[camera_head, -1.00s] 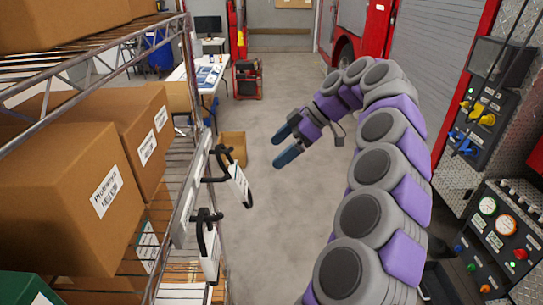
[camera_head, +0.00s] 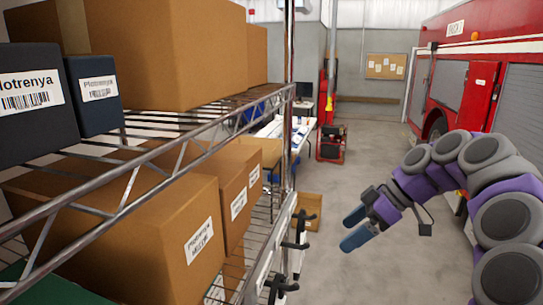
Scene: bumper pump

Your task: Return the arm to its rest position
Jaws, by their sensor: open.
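My gripper (camera_head: 354,228) is at the lower right of the view, at the end of my grey and purple arm, which curves up and over from the right edge. Its two blue fingers are spread apart with nothing between them, pointing left toward the shelf rack. The gripper hangs in free air over the grey floor, to the right of the rack. The base of the arm is out of view.
A wire shelf rack (camera_head: 130,190) with cardboard boxes (camera_head: 170,50) fills the left. Black hooks (camera_head: 297,245) stick out from its side. A small carton (camera_head: 308,208) is on the floor behind the gripper. A red truck (camera_head: 480,65) stands at right.

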